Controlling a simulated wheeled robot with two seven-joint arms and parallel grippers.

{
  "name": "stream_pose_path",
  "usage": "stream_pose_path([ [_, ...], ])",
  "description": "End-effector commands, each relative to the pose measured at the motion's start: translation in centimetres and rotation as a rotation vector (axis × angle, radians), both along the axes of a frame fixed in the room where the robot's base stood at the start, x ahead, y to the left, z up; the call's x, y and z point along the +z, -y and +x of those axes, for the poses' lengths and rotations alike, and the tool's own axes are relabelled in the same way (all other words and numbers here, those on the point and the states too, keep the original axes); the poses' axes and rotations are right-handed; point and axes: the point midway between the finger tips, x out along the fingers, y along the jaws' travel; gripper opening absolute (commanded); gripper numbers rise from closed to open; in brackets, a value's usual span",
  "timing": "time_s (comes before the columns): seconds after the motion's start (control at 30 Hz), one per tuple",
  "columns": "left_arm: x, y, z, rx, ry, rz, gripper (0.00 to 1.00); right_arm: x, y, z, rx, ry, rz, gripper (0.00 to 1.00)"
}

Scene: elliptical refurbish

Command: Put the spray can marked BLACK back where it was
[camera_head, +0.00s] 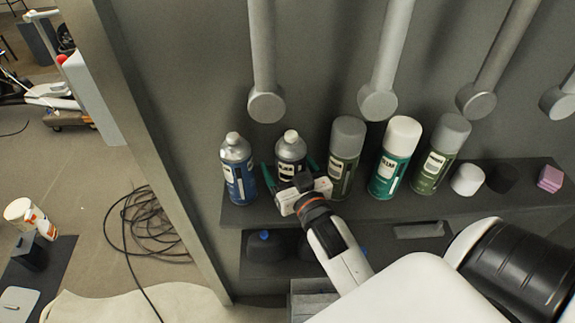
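A dark spray can with a pale cap (291,150) stands upright on the shelf, second from the left in the row. Its label is too small to read with certainty. My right gripper (290,172), with green fingers, is at this can, one finger on each side. A small gap shows between the fingers and the can, so the gripper looks open around it. The can's lower part is hidden behind the gripper. My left gripper is not in view.
A blue can (238,168) stands close on the left. A grey-capped can (345,158), a teal can (396,160) and an olive can (440,155) stand right. Small caps and a pink block (550,178) lie farther right on the shelf (375,207). Grey rods hang above.

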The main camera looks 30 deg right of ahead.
Motion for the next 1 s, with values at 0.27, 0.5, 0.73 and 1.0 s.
stream_pose_path([
  [0.27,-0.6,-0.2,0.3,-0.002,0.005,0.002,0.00,0.0,-0.3,-1.8,0.001,-0.001,0.001,0.81],
  [0.5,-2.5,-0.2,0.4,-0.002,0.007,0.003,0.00,-0.2,-1.2,-7.1,-0.001,-0.003,0.002,0.81],
  [0.73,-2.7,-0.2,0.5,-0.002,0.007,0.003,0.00,0.3,-1.9,-10.6,-0.001,-0.004,0.002,0.81],
  [1.0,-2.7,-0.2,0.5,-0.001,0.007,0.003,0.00,0.5,-2.1,-11.8,0.000,0.001,-0.001,0.81],
])
